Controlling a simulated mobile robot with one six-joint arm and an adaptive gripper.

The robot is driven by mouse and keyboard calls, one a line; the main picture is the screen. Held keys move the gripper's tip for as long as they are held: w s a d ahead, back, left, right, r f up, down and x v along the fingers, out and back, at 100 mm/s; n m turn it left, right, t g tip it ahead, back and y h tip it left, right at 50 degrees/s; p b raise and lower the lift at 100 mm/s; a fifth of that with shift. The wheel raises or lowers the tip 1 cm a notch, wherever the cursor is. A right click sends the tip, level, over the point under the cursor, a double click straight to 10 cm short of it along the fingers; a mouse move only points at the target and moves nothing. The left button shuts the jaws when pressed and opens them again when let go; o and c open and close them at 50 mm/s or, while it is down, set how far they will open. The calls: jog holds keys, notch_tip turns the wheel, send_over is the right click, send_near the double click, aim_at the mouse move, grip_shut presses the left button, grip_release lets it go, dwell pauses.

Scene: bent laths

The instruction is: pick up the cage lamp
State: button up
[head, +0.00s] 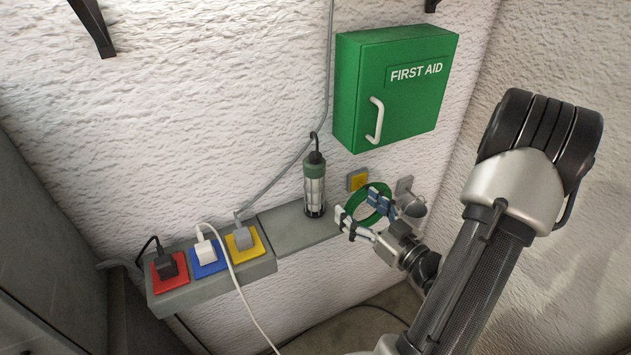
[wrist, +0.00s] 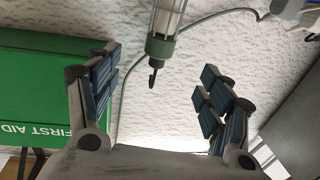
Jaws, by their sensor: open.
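The cage lamp (head: 314,190) stands upright on a grey ledge against the wall. It has a pale caged body, a green collar and a black hook on top. My gripper (head: 361,210) is to the right of the lamp, apart from it, with its fingers spread and empty. In the wrist view the lamp (wrist: 167,25) shows at the top centre, upside down, its hook pointing toward the gap between my fingers (wrist: 158,85). The far end of the lamp is cut off there.
A green first aid box (head: 390,88) hangs above right of the lamp. A green ring (head: 360,193) is beside my fingers. Red (head: 162,269), blue (head: 219,262) and yellow (head: 258,247) sockets with plugs sit on the left ledge (head: 222,284). A grey cable (head: 283,168) runs up the wall behind the lamp.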

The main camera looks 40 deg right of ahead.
aim_at(321, 174)
jog(key=w, duration=1.2)
jog(key=shift+d, duration=0.35)
jog(key=shift+w+d+r+b, duration=0.1)
jog(key=shift+w+r+b, duration=0.05)
jog(key=shift+w, duration=1.15)
jog(key=shift+w+d+r+b, duration=0.1)
jog(key=shift+w+r+b, duration=0.05)
jog(key=shift+w, duration=1.15)
jog(key=shift+c, duration=0.2)
grip_shut()
jog(key=shift+r, duration=0.1)
